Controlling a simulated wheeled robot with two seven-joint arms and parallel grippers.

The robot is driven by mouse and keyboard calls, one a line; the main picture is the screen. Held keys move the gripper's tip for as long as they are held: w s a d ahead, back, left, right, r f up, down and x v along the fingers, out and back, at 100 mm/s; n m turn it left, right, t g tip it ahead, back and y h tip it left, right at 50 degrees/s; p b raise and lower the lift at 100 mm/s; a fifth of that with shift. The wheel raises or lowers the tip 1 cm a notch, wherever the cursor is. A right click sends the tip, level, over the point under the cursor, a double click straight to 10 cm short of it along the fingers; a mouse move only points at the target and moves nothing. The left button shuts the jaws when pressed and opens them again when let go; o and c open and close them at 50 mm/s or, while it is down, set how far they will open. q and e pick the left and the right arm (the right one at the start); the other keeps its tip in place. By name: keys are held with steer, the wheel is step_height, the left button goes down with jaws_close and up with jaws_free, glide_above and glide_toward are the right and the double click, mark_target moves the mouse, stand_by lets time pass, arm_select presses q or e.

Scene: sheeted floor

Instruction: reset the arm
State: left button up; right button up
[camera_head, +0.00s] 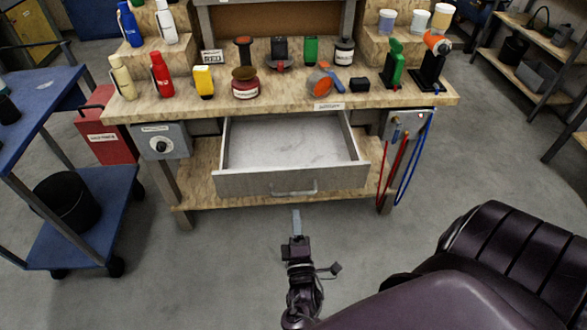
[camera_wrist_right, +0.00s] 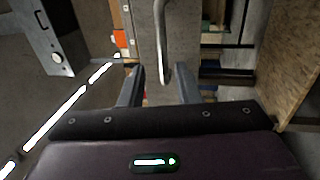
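My right gripper (camera_head: 296,213) is in front of the workbench, just below the open drawer in the head view. It is seen edge-on there. In the right wrist view my right gripper (camera_wrist_right: 160,75) has its two fingers spread apart with nothing held between them. The drawer handle (camera_head: 295,191) is just ahead of the fingertips, and it also shows upright in the right wrist view (camera_wrist_right: 161,35). The handle looks apart from the fingers. The drawer (camera_head: 290,150) is pulled out and its inside looks empty. My left gripper is not in view.
The workbench (camera_head: 430,99) carries bottles, jars and tools. A blue cart (camera_head: 85,225) with a black bucket (camera_head: 67,203) stands at left, and a red box (camera_head: 105,140) beside the bench. Red and blue hoses (camera_head: 410,165) hang at right. The floor before the bench is clear.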

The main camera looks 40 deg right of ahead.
steer(key=s+a+f+m+g+y, duration=0.2)
steer(key=s+f+g+y, duration=0.2)
steer(key=f, duration=0.9)
steer(key=s+a+f+m+g+y, duration=0.1)
steer(key=s+f+m+g+y, duration=0.3)
steer(key=f, duration=0.9)
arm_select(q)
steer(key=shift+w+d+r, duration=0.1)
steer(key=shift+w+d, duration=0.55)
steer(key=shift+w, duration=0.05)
arm_select(e)
steer(key=s+a+f+m+g+y, duration=0.1)
steer(key=s+f+g, duration=0.3)
steer(key=s, duration=0.8)
steer(key=s+a+f+m+g+y, duration=0.1)
steer(key=s+f+g, duration=0.3)
steer(key=s+f, duration=0.4)
steer(key=s+m, duration=0.1)
steer(key=s, duration=0.2)
steer(key=shift+s+f, duration=0.25)
steer(key=shift+s, duration=0.1)
